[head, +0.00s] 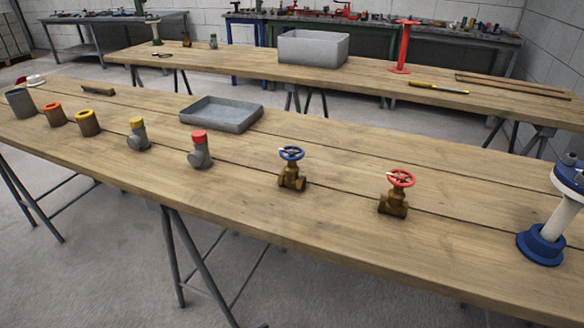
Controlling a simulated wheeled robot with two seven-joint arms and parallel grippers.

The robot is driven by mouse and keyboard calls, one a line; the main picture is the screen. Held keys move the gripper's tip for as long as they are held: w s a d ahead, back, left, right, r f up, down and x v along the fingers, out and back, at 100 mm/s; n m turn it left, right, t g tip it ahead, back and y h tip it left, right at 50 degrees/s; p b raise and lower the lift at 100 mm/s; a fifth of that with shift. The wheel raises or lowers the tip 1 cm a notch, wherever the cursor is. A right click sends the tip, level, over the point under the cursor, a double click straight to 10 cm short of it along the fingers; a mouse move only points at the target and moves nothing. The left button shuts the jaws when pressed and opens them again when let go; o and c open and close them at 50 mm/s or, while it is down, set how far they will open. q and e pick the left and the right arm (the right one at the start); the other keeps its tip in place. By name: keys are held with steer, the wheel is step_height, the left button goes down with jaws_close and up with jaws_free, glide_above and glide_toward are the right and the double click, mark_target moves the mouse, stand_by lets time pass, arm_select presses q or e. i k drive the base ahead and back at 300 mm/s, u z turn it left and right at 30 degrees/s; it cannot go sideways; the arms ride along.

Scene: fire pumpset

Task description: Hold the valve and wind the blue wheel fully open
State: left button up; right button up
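A brass valve (291,178) with a blue wheel (291,153) on top stands upright near the middle of the front wooden bench. The wheel sits above the body on a short stem. How far the wheel is turned cannot be told from here. A similar brass valve (393,205) with a red wheel (401,178) stands apart from it to the right. Neither of my grippers shows in the head view, and nothing touches the blue-wheeled valve.
Grey fittings with a red cap (200,150) and a yellow cap (138,134) stand left of the valves. A grey tray (222,114) lies behind them. A tall white-and-blue piece (541,243) stands at the right edge. The bench (345,220) is clear between the two valves.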

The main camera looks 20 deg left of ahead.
mark_target(291, 156)
steer(key=k, duration=0.5)
steer(key=u, duration=1.95)
steer(key=i, duration=0.95)
steer(key=z, duration=1.85)
